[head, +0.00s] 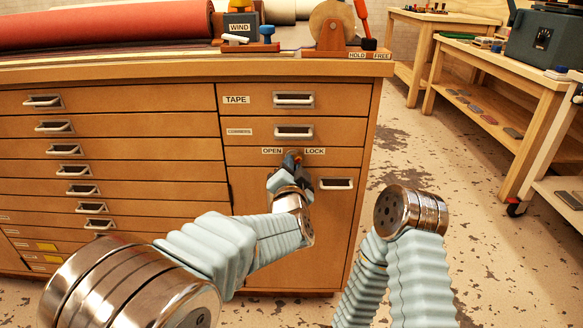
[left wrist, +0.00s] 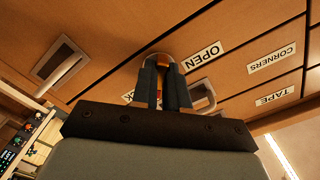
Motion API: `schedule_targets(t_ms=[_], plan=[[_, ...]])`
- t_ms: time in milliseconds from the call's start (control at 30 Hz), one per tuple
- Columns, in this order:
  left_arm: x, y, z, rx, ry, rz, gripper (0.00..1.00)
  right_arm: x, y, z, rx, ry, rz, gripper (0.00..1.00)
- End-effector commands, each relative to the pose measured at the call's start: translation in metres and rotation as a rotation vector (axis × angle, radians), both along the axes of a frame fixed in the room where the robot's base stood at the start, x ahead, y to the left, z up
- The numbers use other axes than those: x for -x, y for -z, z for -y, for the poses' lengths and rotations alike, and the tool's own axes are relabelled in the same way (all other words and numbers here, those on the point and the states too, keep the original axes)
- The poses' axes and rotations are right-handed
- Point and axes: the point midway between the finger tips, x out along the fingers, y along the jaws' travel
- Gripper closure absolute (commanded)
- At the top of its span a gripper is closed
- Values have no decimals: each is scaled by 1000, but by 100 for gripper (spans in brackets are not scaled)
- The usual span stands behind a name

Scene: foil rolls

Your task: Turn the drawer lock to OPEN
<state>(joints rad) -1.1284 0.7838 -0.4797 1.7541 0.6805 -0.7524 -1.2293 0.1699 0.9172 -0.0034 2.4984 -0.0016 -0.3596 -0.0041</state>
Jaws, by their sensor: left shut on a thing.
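The drawer lock (head: 293,151) sits on the right-hand column of the wooden cabinet, between the labels OPEN (head: 272,151) and LOCK (head: 315,151). My left gripper (head: 291,160) reaches the lock from the front and covers most of it. In the left wrist view my left gripper (left wrist: 161,80) has both dark fingers close together around the lock's knob (left wrist: 160,64), of which a little orange-brown shows. The OPEN label (left wrist: 202,56) is clear there, upside down, while the fingers partly cover the LOCK label. Which way the knob points is hidden. My right arm shows, but not its gripper fingers.
Drawers marked TAPE (head: 236,100) and CORNERS (head: 239,132) lie above the lock, and a door or drawer with a handle (head: 335,184) lies below. Rolls and tools rest on the cabinet top (head: 180,68). Workbenches (head: 490,62) stand at the right across open floor.

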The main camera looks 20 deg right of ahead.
Motion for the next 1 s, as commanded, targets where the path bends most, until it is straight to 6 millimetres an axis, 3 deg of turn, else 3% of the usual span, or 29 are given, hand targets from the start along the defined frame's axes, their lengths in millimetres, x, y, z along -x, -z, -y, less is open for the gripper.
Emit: schedule_targets(t_ms=[367,1000], plan=[[0,2,1,163,1,-48,100,0,9,-1,-2,-2,-1,57],[1,4,4,738,1,-213,100,1,39,-4,-9,-6,-7,57]])
